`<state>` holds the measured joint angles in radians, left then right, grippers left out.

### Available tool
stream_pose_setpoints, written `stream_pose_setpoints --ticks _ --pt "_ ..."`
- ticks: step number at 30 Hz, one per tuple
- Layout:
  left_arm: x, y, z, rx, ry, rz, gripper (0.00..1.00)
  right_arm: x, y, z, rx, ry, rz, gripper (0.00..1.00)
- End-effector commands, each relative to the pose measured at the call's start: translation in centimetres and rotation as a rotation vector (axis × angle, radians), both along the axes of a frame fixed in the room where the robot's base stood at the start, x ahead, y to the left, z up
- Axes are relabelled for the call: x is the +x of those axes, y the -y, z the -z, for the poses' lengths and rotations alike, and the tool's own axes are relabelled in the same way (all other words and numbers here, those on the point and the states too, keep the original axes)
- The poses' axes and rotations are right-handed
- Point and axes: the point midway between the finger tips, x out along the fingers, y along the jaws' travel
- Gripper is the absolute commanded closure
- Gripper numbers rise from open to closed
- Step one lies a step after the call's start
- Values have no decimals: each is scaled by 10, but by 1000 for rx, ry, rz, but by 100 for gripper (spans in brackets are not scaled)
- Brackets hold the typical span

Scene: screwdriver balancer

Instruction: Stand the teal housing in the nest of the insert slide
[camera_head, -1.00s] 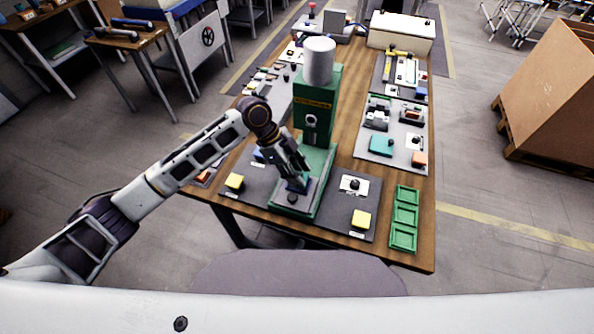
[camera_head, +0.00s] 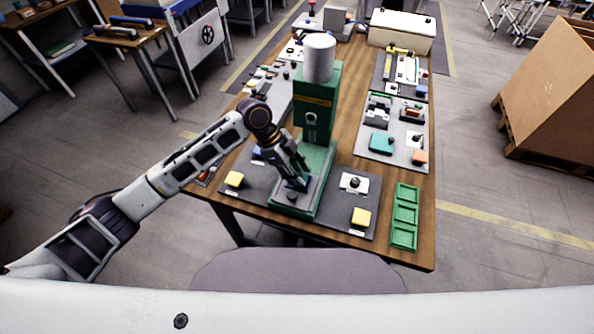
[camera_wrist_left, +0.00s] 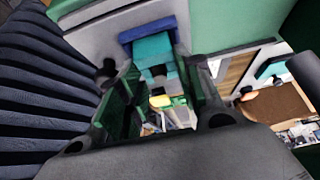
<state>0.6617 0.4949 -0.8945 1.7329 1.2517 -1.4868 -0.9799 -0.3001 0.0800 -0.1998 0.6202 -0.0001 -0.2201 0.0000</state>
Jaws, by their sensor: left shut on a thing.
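My left gripper (camera_head: 300,181) reaches down from the left over the front of the green press (camera_head: 315,160). In the left wrist view my left gripper (camera_wrist_left: 158,92) is shut on the teal housing (camera_wrist_left: 153,48). The housing's far end is at the dark blue nest (camera_wrist_left: 128,36), which frames it on the grey insert slide (camera_wrist_left: 90,38). I cannot tell whether the housing is fully seated. In the head view the fingers hide most of the housing and nest; the slide (camera_head: 284,202) with its black knob shows in front. My right gripper is not in view.
Yellow blocks stand left (camera_head: 234,180) and right (camera_head: 361,217) of the press. A white plate with a black knob (camera_head: 354,184) lies to its right. Green trays (camera_head: 404,216) are at the right edge. Another teal piece (camera_head: 380,143) lies on the grey mat behind.

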Motion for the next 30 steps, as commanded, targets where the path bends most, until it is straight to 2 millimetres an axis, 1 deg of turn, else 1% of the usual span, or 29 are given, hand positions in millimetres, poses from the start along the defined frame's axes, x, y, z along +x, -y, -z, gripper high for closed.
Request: stream_pose_setpoints --ticks 11,12,17,18,30 --pt "0 0 1 0 0 0 90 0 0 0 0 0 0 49" --pt "0 0 1 0 1 0 63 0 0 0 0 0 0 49" --pt "0 0 1 0 1 0 42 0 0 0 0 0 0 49" --pt "0 0 1 0 1 0 40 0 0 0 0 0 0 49" --pt "1 -1 -1 0 1 0 40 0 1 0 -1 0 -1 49"
